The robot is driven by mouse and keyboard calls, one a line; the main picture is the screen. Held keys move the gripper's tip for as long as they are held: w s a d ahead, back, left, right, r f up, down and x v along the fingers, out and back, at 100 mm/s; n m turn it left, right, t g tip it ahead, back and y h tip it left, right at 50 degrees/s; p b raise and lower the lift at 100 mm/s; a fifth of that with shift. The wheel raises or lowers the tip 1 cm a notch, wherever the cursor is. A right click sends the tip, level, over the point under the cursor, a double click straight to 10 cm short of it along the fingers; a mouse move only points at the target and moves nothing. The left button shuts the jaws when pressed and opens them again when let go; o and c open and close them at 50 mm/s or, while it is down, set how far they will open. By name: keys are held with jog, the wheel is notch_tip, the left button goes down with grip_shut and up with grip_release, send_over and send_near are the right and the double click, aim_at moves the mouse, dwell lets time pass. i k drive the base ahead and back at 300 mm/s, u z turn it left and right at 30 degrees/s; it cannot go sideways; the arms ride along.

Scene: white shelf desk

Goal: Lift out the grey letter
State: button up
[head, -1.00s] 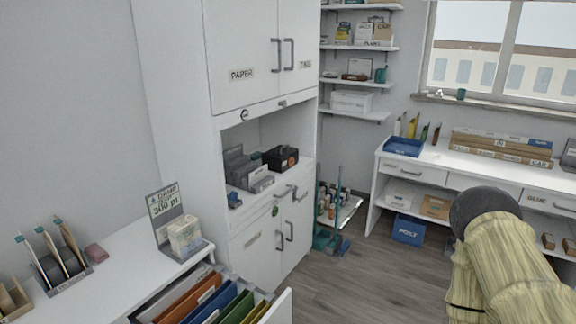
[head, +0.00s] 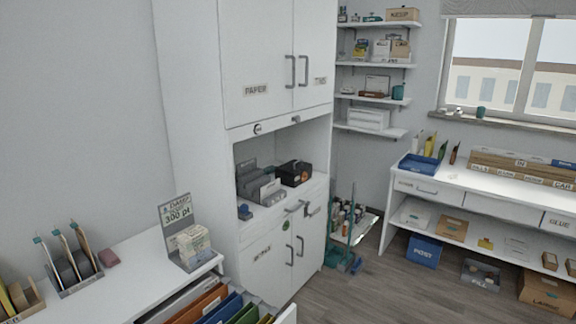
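I cannot make out a grey letter for certain. A grey slotted sorter (head: 266,191) stands in the open niche of the white cabinet, with grey upright plates or sheets that I cannot tell apart. A grey rack (head: 88,282) on the left desk holds several upright envelopes, brownish and pale with teal tips. An open drawer at the bottom holds hanging folders: orange (head: 203,303), blue (head: 222,308) and green (head: 246,312). My gripper is not in view.
A black box (head: 294,173) sits beside the sorter. A sign stand with paper stacks (head: 188,240) and a pink block (head: 109,257) are on the left desk. Floor (head: 372,290) is clear before the right desk (head: 500,190); a cleaning cart (head: 347,230) stands behind.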

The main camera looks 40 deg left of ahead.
aim_at(243, 167)
jog(key=z, duration=0.15)
jog(key=i, duration=1.6)
jog(key=u, duration=0.65)
jog(key=i, duration=0.95)
jog(key=u, duration=1)
